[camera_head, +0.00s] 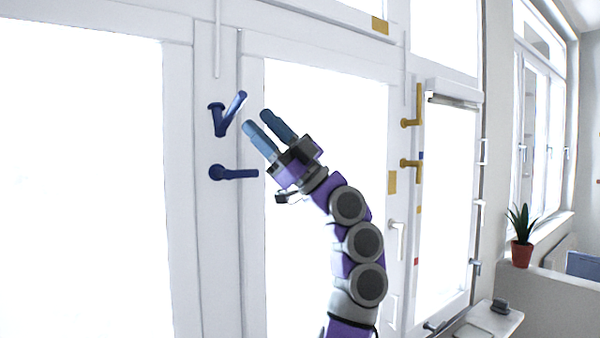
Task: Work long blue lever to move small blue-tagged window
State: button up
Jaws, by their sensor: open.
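An upper blue lever (235,108) is on the white frame post at the left of centre. It slants up to the right from a bent blue mount and looks longer than a lower blue handle (233,172), which points right. My gripper (257,119) is open and empty, its two blue-grey fingers pointing up and left. In the picture its fingertips are just right of the upper lever, with a visible gap between them. A small blue tag (421,156) is on the frame at the right. I cannot tell which window it marks.
Yellow handles (411,108) and yellow tags (380,25) are on the frames to the right. White handles (397,238) are below them. A potted plant (521,240) stands on a ledge at the far right. The area left of the blue levers is clear.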

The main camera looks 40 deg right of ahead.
jog(key=b+v, duration=0.2)
jog(key=v, duration=0.8)
jog(key=shift+d+f+b, duration=0.25)
jog(key=shift+d+b, duration=0.1)
